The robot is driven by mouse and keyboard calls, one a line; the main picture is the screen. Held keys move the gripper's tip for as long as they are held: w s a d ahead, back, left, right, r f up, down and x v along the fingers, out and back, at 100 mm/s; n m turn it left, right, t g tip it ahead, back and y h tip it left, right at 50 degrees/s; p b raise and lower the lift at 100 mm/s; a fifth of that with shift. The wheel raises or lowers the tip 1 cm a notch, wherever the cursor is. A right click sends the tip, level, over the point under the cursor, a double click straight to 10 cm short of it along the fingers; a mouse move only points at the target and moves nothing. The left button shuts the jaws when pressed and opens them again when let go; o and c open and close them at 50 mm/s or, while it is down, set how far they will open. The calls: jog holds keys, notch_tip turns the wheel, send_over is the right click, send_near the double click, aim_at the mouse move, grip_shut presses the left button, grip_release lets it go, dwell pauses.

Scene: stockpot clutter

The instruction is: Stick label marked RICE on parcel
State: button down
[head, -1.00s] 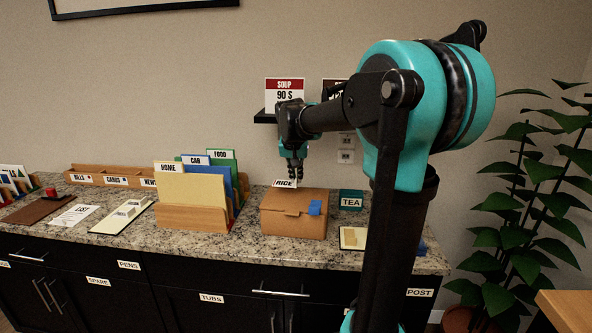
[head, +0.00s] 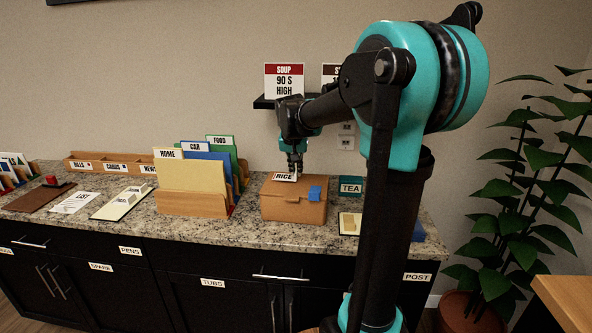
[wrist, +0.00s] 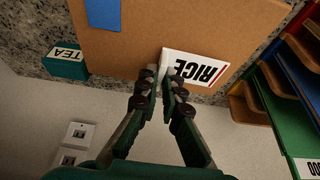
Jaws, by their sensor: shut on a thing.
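The parcel (head: 293,208) is a brown cardboard box with a blue patch on its front edge, standing on the granite counter. Its top also shows in the wrist view (wrist: 135,40). The white RICE label (head: 285,177) is at the parcel's top; in the wrist view the label (wrist: 194,68) lies over the top near one edge. My gripper (head: 294,172) points down above the parcel, shut on the label's edge; its fingertips (wrist: 162,84) show in the wrist view. I cannot tell whether the label touches the parcel all along.
A teal TEA box (head: 351,187) stands close to the right of the parcel. A wooden file rack (head: 195,207) with HOME, CAR and FOOD folders stands to the left. A shelf with price cards (head: 284,80) is on the wall behind.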

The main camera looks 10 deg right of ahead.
jog(key=shift+f, duration=0.6)
dwell(0.6)
jog(key=c, duration=1.6)
grip_release()
jog(key=shift+r, duration=3)
